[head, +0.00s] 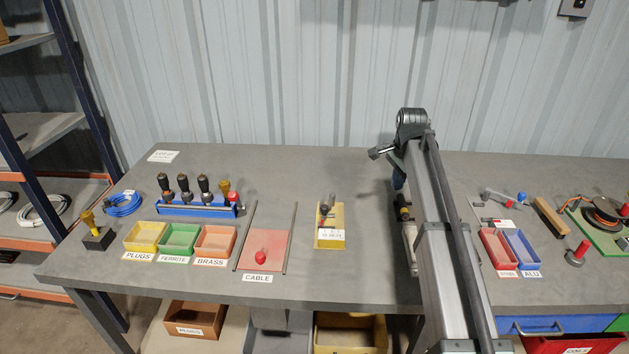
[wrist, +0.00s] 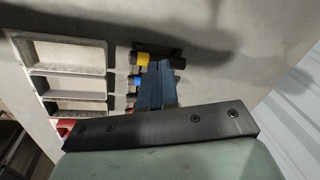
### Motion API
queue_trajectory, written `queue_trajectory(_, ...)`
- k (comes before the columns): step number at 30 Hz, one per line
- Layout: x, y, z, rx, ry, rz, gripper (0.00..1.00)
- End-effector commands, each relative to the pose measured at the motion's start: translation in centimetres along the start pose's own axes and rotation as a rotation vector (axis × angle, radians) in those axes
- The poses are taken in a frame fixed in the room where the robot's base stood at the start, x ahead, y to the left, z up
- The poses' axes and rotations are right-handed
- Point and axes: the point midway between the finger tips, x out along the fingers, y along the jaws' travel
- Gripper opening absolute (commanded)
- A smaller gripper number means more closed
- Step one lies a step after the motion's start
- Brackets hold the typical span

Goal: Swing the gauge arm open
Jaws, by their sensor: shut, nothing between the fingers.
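A grey bar (head: 503,197) with a blue knob (head: 522,197) at its right end lies at the right of the bench, behind the red and blue trays. It looks like the gauge arm, though I cannot be sure; it is not seen in the wrist view. My gripper (wrist: 158,70) shows in the wrist view as blue fingers, shut and empty, beside several dark cylinders with coloured bands. One has a yellow band (wrist: 143,58). In the head view my arm hides most of the gripper, which is left of the grey bar.
A pale compartment tray (wrist: 66,37) is left of the fingers in the wrist view. Red (head: 497,249) and blue (head: 521,249) trays stand right of my arm. A red-knobbed post (head: 577,254) and a green board (head: 598,233) are further right.

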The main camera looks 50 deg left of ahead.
Motion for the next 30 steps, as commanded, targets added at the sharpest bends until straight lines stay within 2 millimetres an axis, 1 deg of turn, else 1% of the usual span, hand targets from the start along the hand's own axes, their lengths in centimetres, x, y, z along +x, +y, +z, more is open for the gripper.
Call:
queue_trajectory(1,-0.3,-1.2,2.9,0.0,-0.013,0.014,0.0)
queue_trajectory(2,-0.5,-1.8,4.4,0.005,-0.019,0.022,0.0)
queue_trajectory(3,-0.8,-2.4,6.4,0.011,-0.028,0.036,0.0)
queue_trajectory(5,-1.2,-3.2,9.4,0.019,-0.039,0.054,0.0)
queue_trajectory(6,-1.5,-3.7,11.3,0.025,-0.046,0.067,0.0)
queue_trajectory(8,-2.0,-4.3,14.1,0.033,-0.054,0.086,0.0)
queue_trajectory(9,-2.3,-4.6,15.8,0.038,-0.058,0.097,0.0)
queue_trajectory(12,-2.9,-5.2,19.4,0.05,-0.065,0.122,0.0)
queue_trajectory(13,-3.0,-5.3,20.3,0.053,-0.066,0.129,0.0)
queue_trajectory(16,-3.4,-5.5,22.4,0.061,-0.069,0.145,0.0)
queue_trajectory(19,-3.6,-5.5,23.5,0.065,-0.07,0.155,0.0)
queue_trajectory(23,-3.4,-5.5,23.9,0.068,-0.07,0.158,0.0)
queue_trajectory(30,-1.8,-5.2,24.0,0.067,-0.07,0.158,0.0)
